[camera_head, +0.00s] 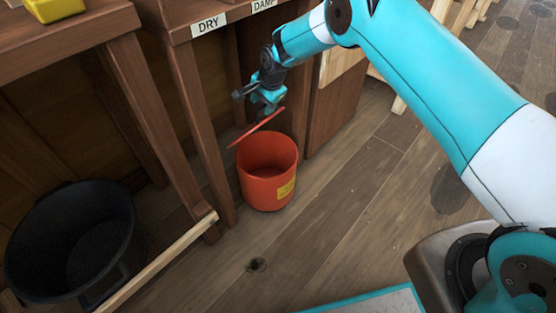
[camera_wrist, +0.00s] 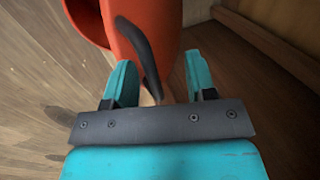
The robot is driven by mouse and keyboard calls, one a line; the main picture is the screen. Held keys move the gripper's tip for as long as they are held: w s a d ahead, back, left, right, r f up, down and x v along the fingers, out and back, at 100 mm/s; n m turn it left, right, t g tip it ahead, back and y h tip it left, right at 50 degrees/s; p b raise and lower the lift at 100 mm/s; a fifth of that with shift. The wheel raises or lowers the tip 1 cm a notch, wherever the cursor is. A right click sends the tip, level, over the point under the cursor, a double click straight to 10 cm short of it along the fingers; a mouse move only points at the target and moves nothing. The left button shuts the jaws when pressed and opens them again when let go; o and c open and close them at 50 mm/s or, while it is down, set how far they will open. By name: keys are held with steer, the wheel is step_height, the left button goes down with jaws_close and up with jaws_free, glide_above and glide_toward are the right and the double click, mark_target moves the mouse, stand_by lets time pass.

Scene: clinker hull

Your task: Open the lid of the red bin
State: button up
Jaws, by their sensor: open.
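The red bin (camera_head: 268,186) stands upright on the floor beside the bench legs, with a yellow label on its side. Its lid (camera_head: 255,130) is raised and tilted above the mouth, so the inside of the bin shows. My gripper (camera_head: 264,108) is just above the lid and partly hides its far side. In the wrist view, a dark handle (camera_wrist: 140,52) on the red lid (camera_wrist: 162,22) reaches between the two teal fingers of my open gripper (camera_wrist: 158,78). The fingers are apart from each other; whether either touches the handle cannot be told.
A black tub (camera_head: 72,240) stands at the lower left behind a wooden rail (camera_head: 160,262). Wooden benches (camera_head: 75,35) with DRY (camera_head: 208,24) and DAMP labels rise behind the bin. A yellow object (camera_head: 54,9) lies on the left bench. The plank floor to the bin's right is clear.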

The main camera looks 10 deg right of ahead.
steer(key=p+v, duration=0.6)
steer(key=v, duration=0.1)
stand_by(0.3)
stand_by(0.3)
